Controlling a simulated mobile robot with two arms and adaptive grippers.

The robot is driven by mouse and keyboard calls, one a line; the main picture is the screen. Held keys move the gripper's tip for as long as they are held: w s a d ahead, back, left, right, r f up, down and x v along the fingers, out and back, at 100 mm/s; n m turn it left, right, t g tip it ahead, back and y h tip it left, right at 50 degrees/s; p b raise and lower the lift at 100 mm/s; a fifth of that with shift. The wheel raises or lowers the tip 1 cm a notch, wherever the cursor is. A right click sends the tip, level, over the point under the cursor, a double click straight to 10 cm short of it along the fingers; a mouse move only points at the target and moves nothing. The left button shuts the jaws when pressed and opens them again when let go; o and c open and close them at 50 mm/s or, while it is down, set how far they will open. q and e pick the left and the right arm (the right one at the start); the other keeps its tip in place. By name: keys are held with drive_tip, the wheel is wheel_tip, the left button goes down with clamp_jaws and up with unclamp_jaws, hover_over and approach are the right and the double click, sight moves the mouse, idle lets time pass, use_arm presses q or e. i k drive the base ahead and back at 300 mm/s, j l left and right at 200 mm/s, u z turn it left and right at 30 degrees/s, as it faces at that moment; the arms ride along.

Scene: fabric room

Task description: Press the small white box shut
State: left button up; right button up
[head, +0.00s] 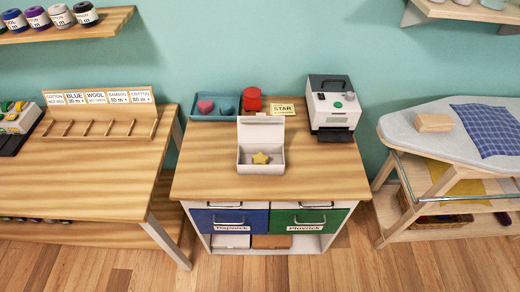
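The small white box (246,166) stands on the wooden top of the middle cabinet, near its centre. Its lid (261,130) is raised at the back, so the box is open toward me. A yellow star (260,158) lies inside the box. Neither of my grippers is in the head view, and nothing touches the box.
Behind the box are a blue tray (213,117) with a pink heart, a red object (252,99) and a STAR card (283,109). A white machine (333,106) stands back right. The cabinet top (210,172) is clear left, right and in front of the box.

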sight(261, 128)
drive_tip(key=i+j, duration=0.1)
drive_tip(key=j, duration=0.35)
drive_tip(key=i+j, duration=0.1)
drive_tip(key=j, duration=0.4)
drive_tip(key=i+j+u, duration=0.1)
drive_tip(key=j, duration=0.35)
